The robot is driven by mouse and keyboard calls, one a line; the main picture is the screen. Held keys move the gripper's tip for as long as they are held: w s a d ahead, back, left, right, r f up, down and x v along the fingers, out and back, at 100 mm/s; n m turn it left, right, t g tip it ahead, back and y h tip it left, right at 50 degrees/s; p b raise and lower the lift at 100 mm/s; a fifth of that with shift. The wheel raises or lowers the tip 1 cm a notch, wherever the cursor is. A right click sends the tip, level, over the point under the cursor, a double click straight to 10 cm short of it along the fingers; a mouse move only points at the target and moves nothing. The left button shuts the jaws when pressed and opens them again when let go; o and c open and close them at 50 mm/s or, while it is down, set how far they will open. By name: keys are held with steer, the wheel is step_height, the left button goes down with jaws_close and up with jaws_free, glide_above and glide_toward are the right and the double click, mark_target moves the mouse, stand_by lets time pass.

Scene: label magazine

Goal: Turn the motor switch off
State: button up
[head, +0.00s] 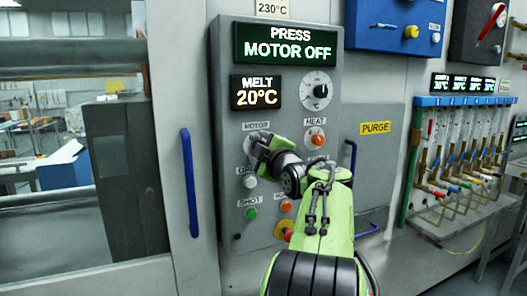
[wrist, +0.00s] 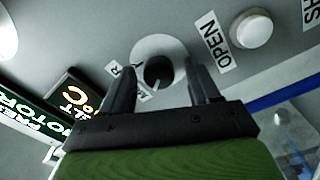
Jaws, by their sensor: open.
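The motor switch is a dark round knob on a pale round plate; the knob (wrist: 158,72) shows in the wrist view between my fingers. In the head view its plate (head: 250,142) sits under the MOTOR label (head: 256,126) and is mostly hidden by my gripper. My gripper (head: 259,148) is open at the panel, and in the wrist view its two dark fingers (wrist: 160,75) stand on either side of the knob. I cannot tell whether they touch it, nor the knob's exact setting. The upper display (head: 288,43) reads PRESS MOTOR OFF.
The panel (head: 228,100) also has a MELT 20°C display (head: 257,92), a dial (head: 320,92) and an orange HEAT knob (head: 317,138). Below are the white OPEN button (head: 249,182) and the green SHOT button (head: 251,213). Blue handles (head: 189,180) flank the panel. Hoses and valves (head: 465,145) are at right.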

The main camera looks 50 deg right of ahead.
steer(key=b+v, duration=0.1)
steer(key=v, duration=1.4)
steer(key=shift+s+a, duration=0.2)
steer(key=shift+s, duration=0.1)
